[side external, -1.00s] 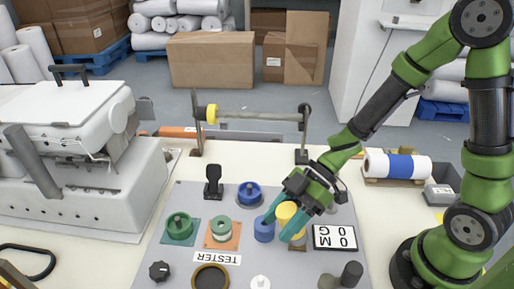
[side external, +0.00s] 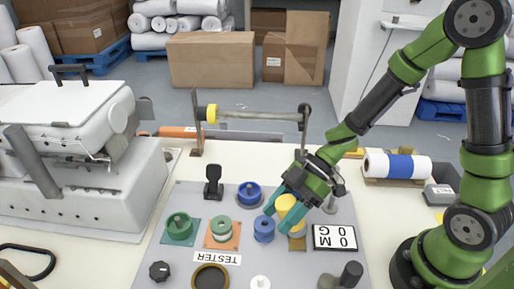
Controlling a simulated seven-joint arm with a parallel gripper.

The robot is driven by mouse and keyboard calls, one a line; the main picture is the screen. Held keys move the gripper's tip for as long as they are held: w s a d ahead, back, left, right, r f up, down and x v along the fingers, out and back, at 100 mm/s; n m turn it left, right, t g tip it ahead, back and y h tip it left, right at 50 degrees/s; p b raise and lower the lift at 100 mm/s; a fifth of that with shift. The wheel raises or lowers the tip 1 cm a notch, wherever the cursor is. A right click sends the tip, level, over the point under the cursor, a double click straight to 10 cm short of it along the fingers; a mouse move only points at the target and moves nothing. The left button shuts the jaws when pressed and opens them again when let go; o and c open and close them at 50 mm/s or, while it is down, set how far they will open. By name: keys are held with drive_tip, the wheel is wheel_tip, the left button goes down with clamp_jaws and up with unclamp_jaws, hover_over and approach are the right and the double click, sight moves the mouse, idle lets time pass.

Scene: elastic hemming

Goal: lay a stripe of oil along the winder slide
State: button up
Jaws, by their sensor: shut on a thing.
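My gripper (side external: 281,213) has teal fingers and points down over the grey mat. It is shut on a yellow cylinder (side external: 289,203), which shows between and behind the fingers; its lower part is partly hidden. A blue cylinder (side external: 264,229) stands just left of the fingers; I cannot tell whether they touch. A horizontal rod (side external: 255,114) with a yellow collar (side external: 211,114) runs between two upright posts at the back of the table. I cannot tell which part is the winder slide. No oil stripe can be made out.
The grey mat (side external: 188,262) also carries a green spool (side external: 179,228), a pale green ring (side external: 221,230), a blue spool (side external: 250,193), a black lever (side external: 213,183) and a display box (side external: 334,237). A white machine (side external: 75,180) fills the left. The table between mat and rod is mostly clear.

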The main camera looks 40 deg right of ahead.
drive_tip(key=shift+s+d+f, duration=0.1)
drive_tip(key=shift+s+d, duration=0.1)
drive_tip(key=shift+s, duration=0.1)
drive_tip(key=shift+r, duration=3.05)
